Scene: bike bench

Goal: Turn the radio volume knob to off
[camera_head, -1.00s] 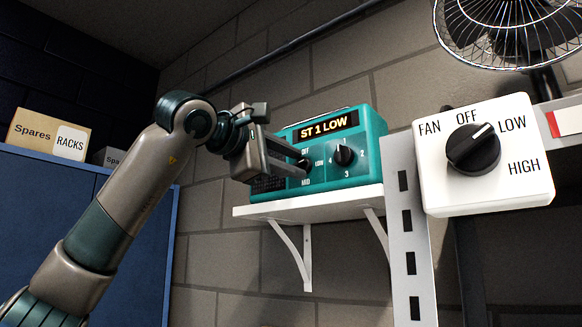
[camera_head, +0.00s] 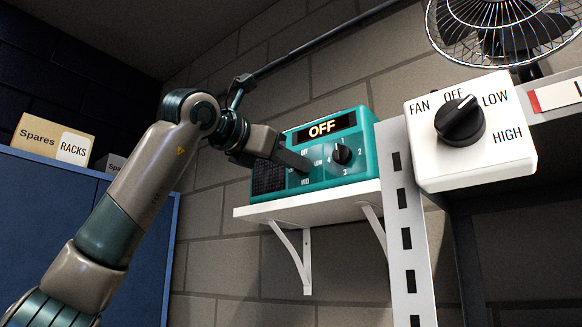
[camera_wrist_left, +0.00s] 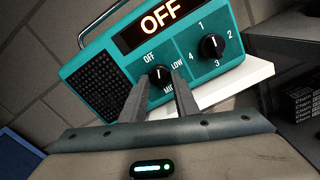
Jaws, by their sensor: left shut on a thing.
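The teal radio (camera_head: 351,179) sits on a white wall shelf, and its display (camera_head: 321,128) reads OFF. Its volume knob, marked OFF, LOW and MID, is hidden by my gripper in the head view. In the left wrist view the black volume knob (camera_wrist_left: 160,77) shows between the fingertips, its pointer up toward OFF. My left gripper (camera_head: 303,165) is shut on this knob; it also shows in the left wrist view (camera_wrist_left: 158,85). The station knob (camera_head: 341,154) is to the right, with numbers around it, and nothing touches it. My right gripper is in neither view.
The white shelf (camera_head: 300,211) on brackets is clear at its front edge. A fan control box (camera_head: 470,165) with a black dial is on the right, below a wire fan (camera_head: 505,30). A Spares box (camera_head: 50,138) stands on a blue cabinet (camera_head: 60,230) at left.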

